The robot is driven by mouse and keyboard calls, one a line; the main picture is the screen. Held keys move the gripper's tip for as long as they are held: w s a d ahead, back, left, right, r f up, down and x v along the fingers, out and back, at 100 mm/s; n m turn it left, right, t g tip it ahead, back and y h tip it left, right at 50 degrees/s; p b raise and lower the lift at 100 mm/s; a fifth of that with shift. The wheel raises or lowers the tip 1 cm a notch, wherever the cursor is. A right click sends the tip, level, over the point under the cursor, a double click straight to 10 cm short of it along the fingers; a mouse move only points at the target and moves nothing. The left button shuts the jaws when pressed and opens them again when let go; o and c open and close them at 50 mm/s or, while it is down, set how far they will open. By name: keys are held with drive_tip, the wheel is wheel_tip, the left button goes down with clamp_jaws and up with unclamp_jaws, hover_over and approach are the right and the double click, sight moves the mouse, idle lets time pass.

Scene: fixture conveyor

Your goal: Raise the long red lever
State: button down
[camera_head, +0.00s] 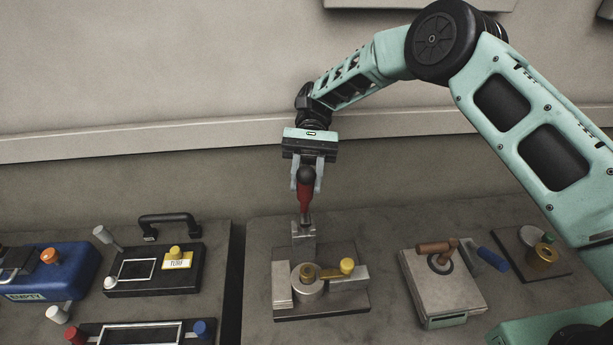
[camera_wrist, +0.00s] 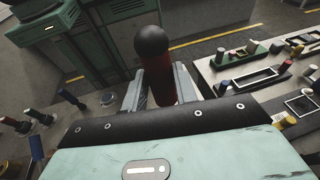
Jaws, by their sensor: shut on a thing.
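The long red lever (camera_head: 304,197) stands roughly upright on a metal bracket at the back of a fixture (camera_head: 322,308) in the middle of the bench. It has a red grip and a black ball at its top. My gripper (camera_head: 306,178) is above the fixture, shut on the upper part of the red grip from both sides. In the wrist view the black ball and red grip (camera_wrist: 157,70) show between the two fingers of my gripper (camera_wrist: 160,92). The lower part of the lever is hidden there.
The same fixture carries a yellow-knobbed handle (camera_head: 347,267). To the right stand a grey box (camera_head: 441,291) with a brown handle and a plate with a brass knob (camera_head: 543,256). To the left are a black panel (camera_head: 150,276) with a handle and a blue case (camera_head: 62,272).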

drive_tip(key=c, duration=1.1)
unclamp_jaws()
wheel_tip(320, 180, up, 10)
drive_tip(key=b, duration=0.3)
